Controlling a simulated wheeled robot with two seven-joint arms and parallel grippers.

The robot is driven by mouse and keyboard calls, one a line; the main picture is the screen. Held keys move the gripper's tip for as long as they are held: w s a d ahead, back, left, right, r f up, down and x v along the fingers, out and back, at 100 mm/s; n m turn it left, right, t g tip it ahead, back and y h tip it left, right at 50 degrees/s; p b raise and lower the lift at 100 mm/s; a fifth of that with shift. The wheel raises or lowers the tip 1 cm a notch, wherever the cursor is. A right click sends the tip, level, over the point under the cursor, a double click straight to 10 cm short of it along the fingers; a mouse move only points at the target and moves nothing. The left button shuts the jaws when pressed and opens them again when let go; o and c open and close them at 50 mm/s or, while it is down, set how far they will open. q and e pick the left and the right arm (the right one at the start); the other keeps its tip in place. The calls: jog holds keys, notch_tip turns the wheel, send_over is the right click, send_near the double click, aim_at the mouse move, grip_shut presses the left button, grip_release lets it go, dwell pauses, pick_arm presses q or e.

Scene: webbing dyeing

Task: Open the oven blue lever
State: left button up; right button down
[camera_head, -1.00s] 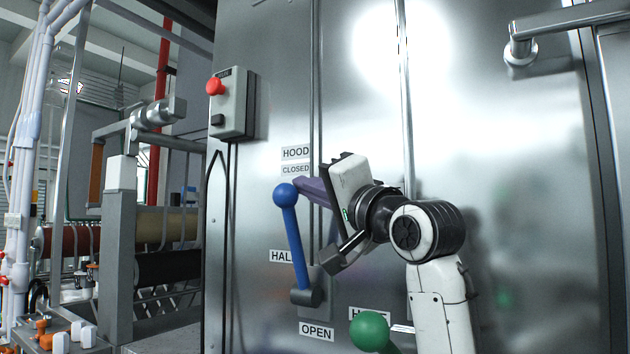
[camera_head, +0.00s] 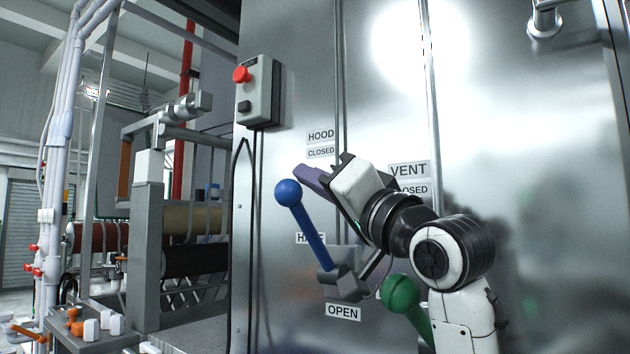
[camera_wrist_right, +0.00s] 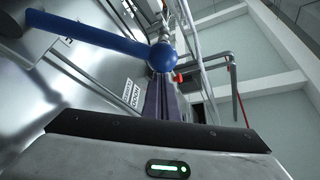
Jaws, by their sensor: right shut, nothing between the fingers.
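The blue lever (camera_head: 310,234) is on the metal oven front. Its ball end (camera_head: 288,192) is up and to the left of its grey pivot (camera_head: 342,283), so the lever leans left. It also shows in the wrist view (camera_wrist_right: 95,38), with the ball (camera_wrist_right: 162,57) just beyond the fingers. My right gripper (camera_head: 308,176) is shut and empty. Its purple fingers are beside the ball, on its upper right; I cannot tell whether they touch. Labels HOOD (camera_head: 321,135), CLOSED and OPEN (camera_head: 343,312) mark the panel. My left gripper is not in view.
A green-balled lever (camera_head: 400,293) is below my right wrist, close to my arm, under the VENT label (camera_head: 408,170). A control box (camera_head: 260,92) with a red button is at upper left. Grey frame machinery with rollers (camera_head: 190,222) stands left of the oven.

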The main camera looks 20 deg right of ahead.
aim_at(287, 193)
jog(key=shift+s+a+f+b, duration=0.25)
jog(key=shift+s+a+f, duration=0.1)
jog(key=shift+a+f, duration=0.2)
jog(key=shift+s+a+f+b, duration=0.25)
jog(key=shift+s+a+f, duration=0.1)
jog(key=shift+a+f, duration=0.2)
jog(key=shift+s+a+f, duration=0.35)
jog(key=shift+a+f, duration=0.05)
jog(key=shift+f, duration=0.2)
notch_tip(287, 193, up, 10)
